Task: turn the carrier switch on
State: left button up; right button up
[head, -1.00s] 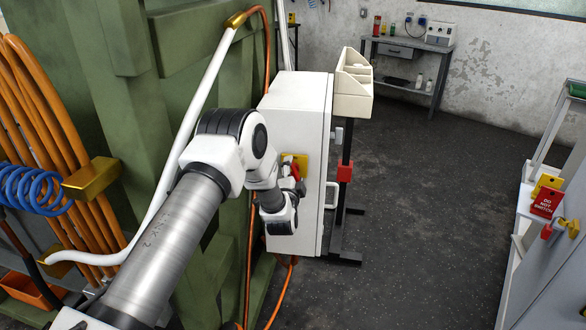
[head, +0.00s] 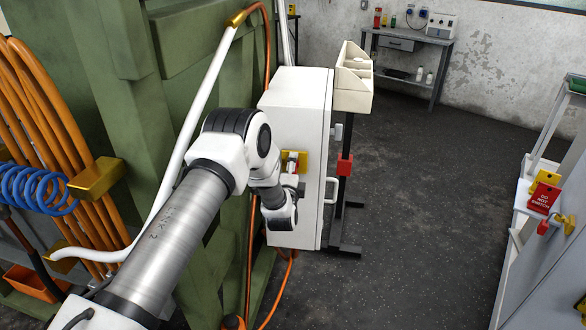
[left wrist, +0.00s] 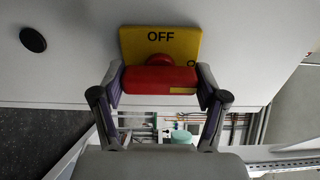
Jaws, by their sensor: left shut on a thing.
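The carrier switch has a red handle (left wrist: 160,80) on a yellow plate (left wrist: 160,43) marked OFF, with part of a second label at the plate's right edge. In the head view, the yellow plate (head: 303,160) sits on the side of a white cabinet (head: 295,100). My left gripper (left wrist: 160,85) is shut on the red handle, one finger at each end. In the head view my left gripper (head: 292,170) is at the switch, and my wrist hides part of the plate. The handle's exact setting cannot be told. My right gripper is not in view.
A cream bin (head: 353,95) on a black stand is beside the cabinet. A green steel structure (head: 120,90) with a white pipe and orange hoses stands at the left. The dark floor (head: 430,190) between is clear.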

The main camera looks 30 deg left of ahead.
pick_arm(q)
jog(key=o, duration=1.2)
jog(key=shift+c, duration=0.2)
jog(key=shift+s, duration=0.1)
jog(key=v, duration=1.2)
jog(key=shift+d, duration=0.1)
